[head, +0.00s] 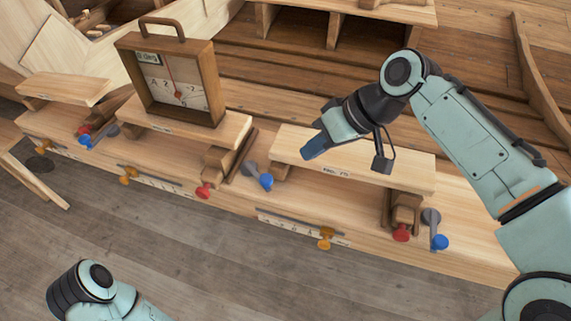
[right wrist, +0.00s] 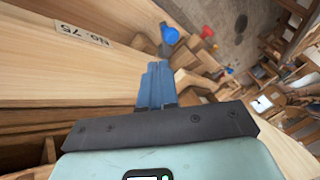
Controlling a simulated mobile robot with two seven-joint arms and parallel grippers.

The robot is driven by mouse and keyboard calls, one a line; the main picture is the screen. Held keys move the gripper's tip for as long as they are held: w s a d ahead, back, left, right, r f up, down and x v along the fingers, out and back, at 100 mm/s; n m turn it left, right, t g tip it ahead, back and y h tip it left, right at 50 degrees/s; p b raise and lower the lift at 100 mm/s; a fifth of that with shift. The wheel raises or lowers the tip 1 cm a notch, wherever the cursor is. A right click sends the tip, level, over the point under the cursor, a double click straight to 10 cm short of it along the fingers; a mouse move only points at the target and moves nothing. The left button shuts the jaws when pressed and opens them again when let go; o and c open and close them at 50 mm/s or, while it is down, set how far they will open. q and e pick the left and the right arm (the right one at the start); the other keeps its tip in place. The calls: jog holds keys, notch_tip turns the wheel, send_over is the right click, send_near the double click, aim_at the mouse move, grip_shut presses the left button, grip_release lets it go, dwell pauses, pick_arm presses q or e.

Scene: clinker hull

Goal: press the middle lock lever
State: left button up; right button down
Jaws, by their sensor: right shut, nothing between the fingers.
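The middle lock lever (head: 262,179) is a short grey arm with a blue knob, on the bench front at the left end of the board marked No. 75. It also shows in the right wrist view (right wrist: 169,36), beyond my fingertips. My right gripper (head: 312,150) is shut and empty, with blue fingers pointing down and left over the No. 75 board. It is right of and above the lever, apart from it. In the right wrist view the closed fingers (right wrist: 157,80) point toward the lever. My left gripper is out of view; only part of that arm shows.
Similar blue-knobbed levers stand at the left (head: 86,142) and right (head: 438,241). A red knob (head: 205,190) sits left of the middle lever, and a yellow-knobbed slider (head: 326,238) lies below. The floor in front is clear.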

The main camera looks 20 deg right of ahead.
jog(key=b+x, duration=0.1)
jog(key=x, duration=0.9)
jog(key=shift+w, duration=0.1)
